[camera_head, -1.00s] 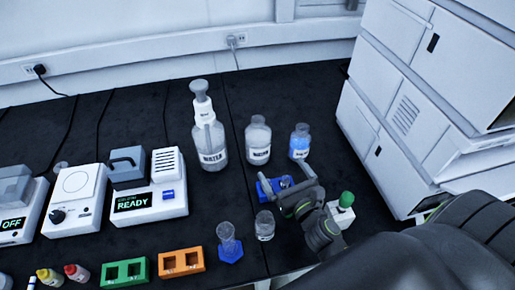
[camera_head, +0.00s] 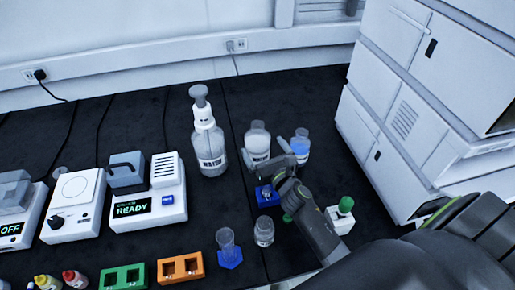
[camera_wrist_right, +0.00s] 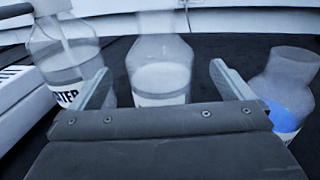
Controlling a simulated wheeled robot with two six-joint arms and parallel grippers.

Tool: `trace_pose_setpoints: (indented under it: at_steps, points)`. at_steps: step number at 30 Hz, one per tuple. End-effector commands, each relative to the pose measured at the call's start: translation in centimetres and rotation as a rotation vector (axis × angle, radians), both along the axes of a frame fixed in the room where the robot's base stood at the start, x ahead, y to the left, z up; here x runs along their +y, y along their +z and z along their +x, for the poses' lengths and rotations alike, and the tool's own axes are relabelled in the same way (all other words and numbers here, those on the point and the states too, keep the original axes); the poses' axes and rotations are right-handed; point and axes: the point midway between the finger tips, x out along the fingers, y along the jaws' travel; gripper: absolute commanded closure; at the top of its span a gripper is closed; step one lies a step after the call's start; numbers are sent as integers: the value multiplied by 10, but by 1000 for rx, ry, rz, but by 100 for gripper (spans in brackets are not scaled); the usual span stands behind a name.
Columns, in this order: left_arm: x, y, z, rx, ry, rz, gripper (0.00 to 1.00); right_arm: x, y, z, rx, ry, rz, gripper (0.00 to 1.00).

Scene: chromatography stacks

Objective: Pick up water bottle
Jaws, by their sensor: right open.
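A clear bottle with a grey pump top and a WATER label (camera_head: 210,150) stands upright left of my right gripper; it also shows at the left of the right wrist view (camera_wrist_right: 66,75). A clear, pale-filled bottle (camera_head: 257,141) stands to its right, its label too blurred to read. In the right wrist view this middle bottle (camera_wrist_right: 162,75) appears between the fingertips, seemingly just beyond them. A bottle of blue liquid (camera_head: 300,147) stands to the right. My right gripper (camera_head: 287,150) is open and empty. My left gripper is out of view.
A blue holder (camera_head: 265,196) and a small clear jar (camera_head: 264,231) are near my right arm, with a green-capped vial in a white block (camera_head: 341,215) on its other side. A tall white instrument stack (camera_head: 420,120) bounds the right. Bench behind the bottles is clear.

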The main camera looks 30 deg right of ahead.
Motion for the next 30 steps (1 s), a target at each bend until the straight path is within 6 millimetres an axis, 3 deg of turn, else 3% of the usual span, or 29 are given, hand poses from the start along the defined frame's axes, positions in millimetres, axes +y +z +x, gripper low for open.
trace_pose_setpoints:
  at_steps: [10,20,30]
  points:
    - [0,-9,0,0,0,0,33,-2,0,48,-3,1,-1,0]
    - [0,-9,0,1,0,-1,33,-3,1,54,-1,0,0,0]
    - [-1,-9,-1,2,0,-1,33,-3,1,54,-1,0,0,43]
